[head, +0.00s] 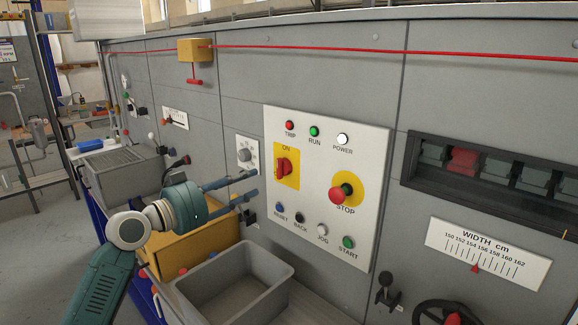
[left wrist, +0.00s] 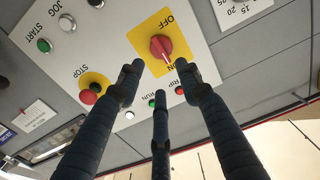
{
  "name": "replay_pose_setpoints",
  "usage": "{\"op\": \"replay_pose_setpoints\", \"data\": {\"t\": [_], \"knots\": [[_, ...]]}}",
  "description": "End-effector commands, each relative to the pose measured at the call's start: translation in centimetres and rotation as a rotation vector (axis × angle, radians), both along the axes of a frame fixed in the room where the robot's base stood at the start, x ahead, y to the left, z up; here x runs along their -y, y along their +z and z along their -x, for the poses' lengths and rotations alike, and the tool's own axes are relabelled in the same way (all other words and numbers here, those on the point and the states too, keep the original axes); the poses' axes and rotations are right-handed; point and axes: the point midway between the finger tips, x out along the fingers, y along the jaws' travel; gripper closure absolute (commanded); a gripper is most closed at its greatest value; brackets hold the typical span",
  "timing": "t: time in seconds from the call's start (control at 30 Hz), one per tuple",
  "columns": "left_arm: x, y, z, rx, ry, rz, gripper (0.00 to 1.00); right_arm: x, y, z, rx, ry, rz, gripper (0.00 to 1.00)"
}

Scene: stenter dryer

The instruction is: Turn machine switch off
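The machine switch is a red rotary knob (head: 284,167) on a yellow plate (head: 293,183) on the white control panel (head: 325,250). In the left wrist view the knob (left wrist: 160,46) shows turned round, between the labels OFF and ON, with its pale pointer mark toward ON. In the head view ON is above the knob; the OFF label cannot be made out. My left gripper (head: 257,182) is left of the panel, its dark blue fingers spread and pointing toward the switch. In the left wrist view the fingers are apart with nothing between them, short of the knob. My right gripper is not in view.
A red stop button (head: 337,195) on a yellow disc is right of the switch. Several lamps and push buttons line the panel. A grey dial (head: 245,155) is left of it. A grey bin (head: 232,285) stands below. A red pull cord (head: 320,50) runs above.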

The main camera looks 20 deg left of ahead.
Motion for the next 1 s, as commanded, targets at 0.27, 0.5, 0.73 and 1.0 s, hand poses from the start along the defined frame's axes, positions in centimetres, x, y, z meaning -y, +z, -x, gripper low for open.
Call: {"op": "replay_pose_setpoints", "data": {"t": [0.27, 0.5, 0.73, 1.0], "knots": [[1.2, 0.6, -3.4, 0.0, 0.0, 0.007, 0.65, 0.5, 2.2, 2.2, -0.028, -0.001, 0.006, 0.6], [2.7, 0.4, -7.7, -0.001, 0.0, 0.006, 0.65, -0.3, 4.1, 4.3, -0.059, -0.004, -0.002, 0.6], [3.4, 0.1, -9.9, -0.001, 0.001, 0.003, 0.65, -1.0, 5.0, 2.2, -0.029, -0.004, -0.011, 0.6], [3.5, -0.2, -10.1, -0.002, 0.0, 0.0, 0.65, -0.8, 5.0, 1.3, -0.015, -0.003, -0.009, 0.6]]}}
